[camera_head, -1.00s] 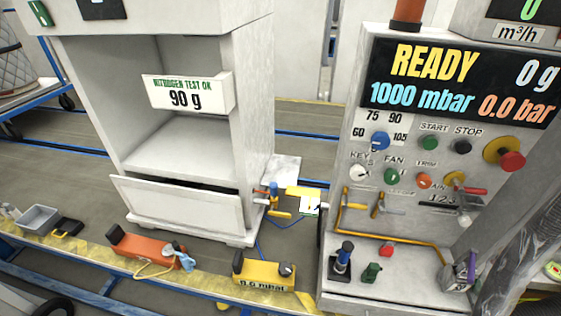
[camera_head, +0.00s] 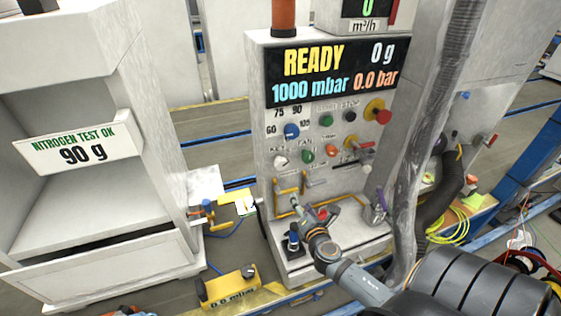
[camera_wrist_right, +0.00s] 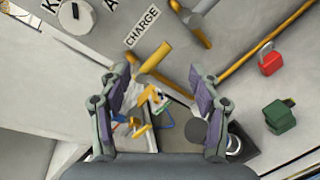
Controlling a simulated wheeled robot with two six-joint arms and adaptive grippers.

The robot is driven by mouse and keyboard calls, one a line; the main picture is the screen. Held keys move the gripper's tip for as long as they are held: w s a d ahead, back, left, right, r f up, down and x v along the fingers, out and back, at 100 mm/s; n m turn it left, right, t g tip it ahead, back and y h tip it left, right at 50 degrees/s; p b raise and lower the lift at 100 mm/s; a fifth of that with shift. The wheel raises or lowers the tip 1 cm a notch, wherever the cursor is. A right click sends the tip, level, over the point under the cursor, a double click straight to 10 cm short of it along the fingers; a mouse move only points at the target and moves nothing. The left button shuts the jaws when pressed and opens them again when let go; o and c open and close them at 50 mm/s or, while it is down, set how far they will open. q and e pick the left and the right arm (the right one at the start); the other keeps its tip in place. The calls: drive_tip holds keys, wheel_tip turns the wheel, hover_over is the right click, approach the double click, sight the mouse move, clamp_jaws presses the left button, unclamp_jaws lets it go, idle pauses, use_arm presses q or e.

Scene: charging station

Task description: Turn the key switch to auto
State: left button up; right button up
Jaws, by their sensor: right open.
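The key switch (camera_head: 281,161) is a small white knob at the left of the control panel, under a partly readable KEY label. It also shows at the upper left edge of the right wrist view (camera_wrist_right: 72,14). Its setting is too small to tell. My right gripper (camera_head: 299,208) is in front of the panel's lower part, below the key switch and apart from it. In the wrist view the right gripper (camera_wrist_right: 158,75) has its fingers spread, with nothing held between them. A yellow valve handle (camera_wrist_right: 153,62) under a CHARGE label shows beyond the fingertips. My left gripper is out of view.
The charging station's display (camera_head: 330,72) reads READY. Beside the key switch are a green knob (camera_head: 307,155) and, above, a blue knob (camera_head: 291,131). Yellow pipes (camera_head: 304,182) stick out below. A grey hose (camera_head: 430,130) hangs at the right.

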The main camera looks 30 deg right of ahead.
sight(282, 166)
drive_tip(key=w+a+r+n+t+y, duration=0.1)
drive_tip(key=a+r+n+t, duration=0.2)
drive_tip(key=r+n, duration=0.45)
drive_tip(key=w+d+p, duration=0.1)
drive_tip(key=w, duration=0.2)
drive_tip(key=w+r+m+p, duration=0.1)
drive_tip(key=w, duration=0.3)
drive_tip(key=w+d+m, duration=0.1)
drive_tip(key=w, duration=0.2)
drive_tip(key=shift+w+d+r+p, duration=0.3)
drive_tip(key=shift+w+r+p, duration=0.05)
drive_tip(key=shift+p, duration=0.05)
drive_tip(key=c, duration=1.1)
drive_tip(key=shift+c, duration=0.2)
